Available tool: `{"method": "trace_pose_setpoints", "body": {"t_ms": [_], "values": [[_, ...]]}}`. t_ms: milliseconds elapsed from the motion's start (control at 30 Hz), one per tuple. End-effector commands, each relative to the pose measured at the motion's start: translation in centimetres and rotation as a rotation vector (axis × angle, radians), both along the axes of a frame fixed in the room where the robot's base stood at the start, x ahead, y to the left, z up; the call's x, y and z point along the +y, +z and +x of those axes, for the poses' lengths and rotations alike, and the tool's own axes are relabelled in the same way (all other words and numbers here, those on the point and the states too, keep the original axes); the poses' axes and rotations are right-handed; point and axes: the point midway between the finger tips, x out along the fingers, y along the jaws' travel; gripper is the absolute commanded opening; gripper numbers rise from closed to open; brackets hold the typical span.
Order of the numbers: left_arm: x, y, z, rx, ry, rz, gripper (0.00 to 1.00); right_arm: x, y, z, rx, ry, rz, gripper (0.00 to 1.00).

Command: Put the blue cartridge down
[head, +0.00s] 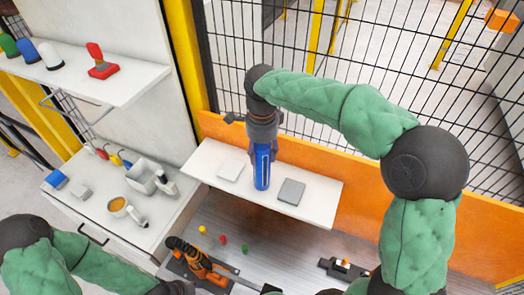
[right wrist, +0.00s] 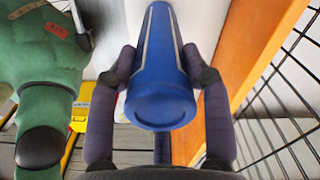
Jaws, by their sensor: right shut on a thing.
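The blue cartridge (head: 262,170) is upright over the white shelf (head: 237,193), between a white square pad (head: 231,171) and a grey square pad (head: 291,192). My right gripper (head: 262,145) is above it, shut on its upper part. In the right wrist view, the cartridge (right wrist: 160,70) lies between the two fingers of my right gripper (right wrist: 160,75), its round end towards the camera. I cannot tell whether its lower end touches the shelf. My left arm shows at the lower left of the head view, but its gripper is not in view.
A black mesh fence (head: 330,50) and an orange panel (head: 355,202) stand behind the shelf. An orange tool (head: 195,262) and several small coloured balls are below the shelf.

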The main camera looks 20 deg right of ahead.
Motion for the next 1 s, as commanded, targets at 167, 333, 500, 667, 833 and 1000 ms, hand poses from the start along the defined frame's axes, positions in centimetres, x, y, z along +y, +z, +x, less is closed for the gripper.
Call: {"method": "trace_pose_setpoints", "body": {"t_ms": [167,333,500,667,833,1000], "values": [[0.0,-0.1,0.0,0.000,0.000,0.000,0.40,0.0,0.0,0.0,-0.001,0.000,0.000,0.00],[0.0,-0.2,0.0,0.000,0.000,0.000,0.40,0.0,-0.3,0.0,0.000,0.000,0.000,0.69],[0.0,-0.2,0.0,0.000,0.000,0.000,0.40,0.0,-0.3,0.0,0.000,0.000,0.000,0.73],[0.0,-0.2,0.0,0.000,0.000,0.000,0.40,0.0,-0.3,0.0,0.000,0.000,0.000,0.73],[0.0,0.0,0.0,0.000,0.000,0.000,0.40,0.0,0.6,0.1,-0.002,0.000,0.000,0.73],[0.0,-0.2,0.0,0.000,0.000,0.000,0.40,0.0,3.4,0.1,-0.004,0.001,0.000,0.73]]}}
